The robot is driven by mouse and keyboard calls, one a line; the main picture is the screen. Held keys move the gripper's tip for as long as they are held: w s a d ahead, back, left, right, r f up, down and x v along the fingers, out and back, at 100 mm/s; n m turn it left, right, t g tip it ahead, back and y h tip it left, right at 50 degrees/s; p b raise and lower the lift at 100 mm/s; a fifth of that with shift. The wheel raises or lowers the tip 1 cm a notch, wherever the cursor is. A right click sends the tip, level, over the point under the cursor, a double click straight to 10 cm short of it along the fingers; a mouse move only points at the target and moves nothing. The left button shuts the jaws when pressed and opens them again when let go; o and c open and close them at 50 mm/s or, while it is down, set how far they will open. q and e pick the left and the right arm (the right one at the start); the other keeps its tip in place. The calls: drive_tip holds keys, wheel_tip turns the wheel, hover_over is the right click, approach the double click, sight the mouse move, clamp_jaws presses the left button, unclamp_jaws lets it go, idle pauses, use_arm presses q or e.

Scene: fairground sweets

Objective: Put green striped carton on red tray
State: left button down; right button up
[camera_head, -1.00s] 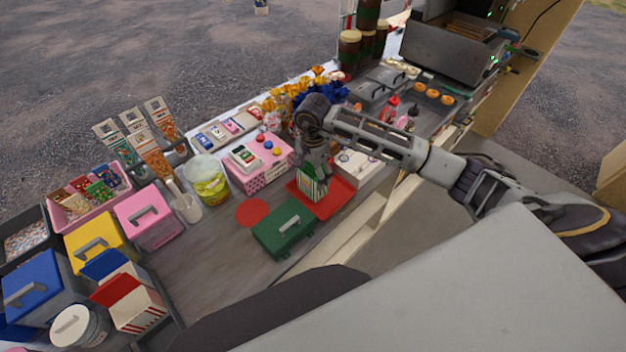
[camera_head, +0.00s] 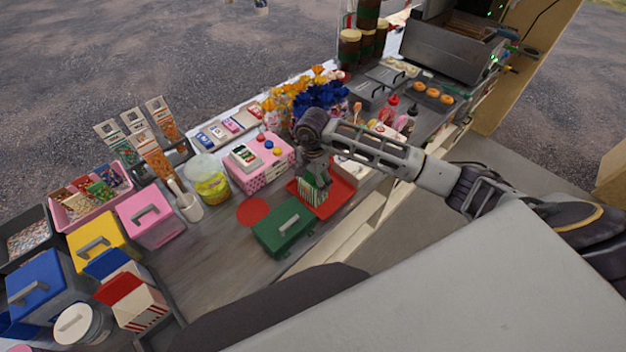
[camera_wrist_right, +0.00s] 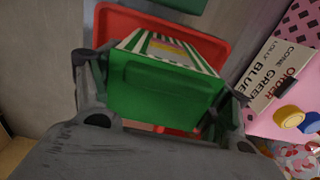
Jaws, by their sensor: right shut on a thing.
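The green striped carton (camera_head: 313,198) is over the red tray (camera_head: 340,190), at the tray's left part in the head view. In the right wrist view the carton (camera_wrist_right: 163,88) shows a green side and a striped top edge, with the red tray (camera_wrist_right: 118,22) behind it. I cannot tell whether the carton touches the tray. My right gripper (camera_head: 316,178) is shut on the carton from above; its two fingers (camera_wrist_right: 160,90) lie on either side in the wrist view. My left gripper is not in view.
A green box with a grey handle (camera_head: 283,228) stands close to the tray's near left. A red disc (camera_head: 252,212) lies on the counter beside it. A pink dotted box (camera_head: 262,170) stands behind. The counter front (camera_head: 215,255) is clear.

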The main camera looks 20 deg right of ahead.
drive_tip(key=shift+f, duration=0.15)
drive_tip(key=o, duration=0.9)
drive_tip(key=shift+r, duration=0.25)
drive_tip(key=shift+r, duration=0.3)
drive_tip(key=shift+r+b, duration=1.4)
drive_tip(key=shift+r, duration=4.25)
drive_tip(key=shift+s+f, duration=0.1)
